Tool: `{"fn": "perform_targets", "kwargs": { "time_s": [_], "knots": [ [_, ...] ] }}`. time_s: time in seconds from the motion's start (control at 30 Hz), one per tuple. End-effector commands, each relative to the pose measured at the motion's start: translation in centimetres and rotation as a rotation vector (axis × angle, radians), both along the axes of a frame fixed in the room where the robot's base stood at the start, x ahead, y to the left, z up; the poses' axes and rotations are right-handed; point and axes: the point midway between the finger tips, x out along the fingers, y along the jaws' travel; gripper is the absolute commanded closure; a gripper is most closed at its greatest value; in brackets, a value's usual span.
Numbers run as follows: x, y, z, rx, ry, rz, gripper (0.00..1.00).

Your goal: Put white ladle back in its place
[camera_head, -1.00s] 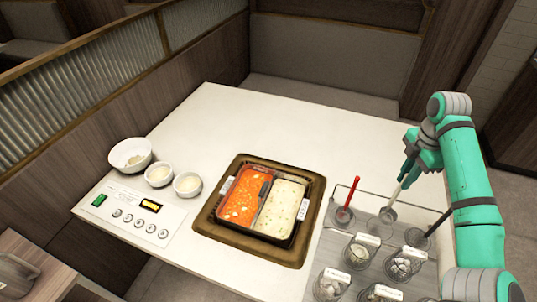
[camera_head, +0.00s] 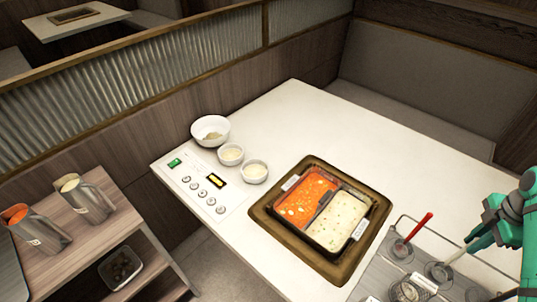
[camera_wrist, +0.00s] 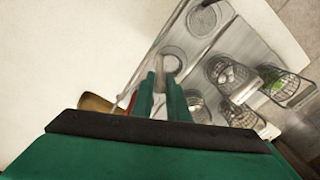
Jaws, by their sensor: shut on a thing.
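My gripper (camera_head: 480,243) is shut on the handle of the white ladle (camera_head: 457,257), at the right of the head view. The pale handle runs down and left from my fingers, and its lower end is at or over a round well (camera_head: 438,273) in the grey steel tray (camera_head: 385,268). I cannot tell whether its bowl rests inside. In the wrist view, my fingers (camera_wrist: 163,84) close around the pale handle, with a round well just beyond them. A red-handled ladle (camera_head: 420,227) stands in the neighbouring well to the left.
A split pot of red and white broth (camera_head: 347,248) sits in a brown frame left of the tray. Several glass containers (camera_wrist: 236,75) stand right of my fingers in the wrist view. White bowls (camera_head: 210,130) stand farther left. The table's far part is clear.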

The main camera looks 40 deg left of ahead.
Motion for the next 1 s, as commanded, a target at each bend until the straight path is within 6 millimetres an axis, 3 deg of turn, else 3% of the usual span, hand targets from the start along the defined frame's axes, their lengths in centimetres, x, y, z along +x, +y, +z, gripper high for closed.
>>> {"fn": "perform_targets", "kwargs": {
  "time_s": [0.9, 0.93, 1.0],
  "knots": [
    [-0.1, -0.15, -0.78, 0.0, 0.002, -0.002, 1.0],
    [-0.08, -0.11, -0.79, 0.0, 0.002, -0.002, 0.83],
    [-0.07, -0.03, -0.8, 0.001, 0.003, -0.001, 0.67]
  ]
}}
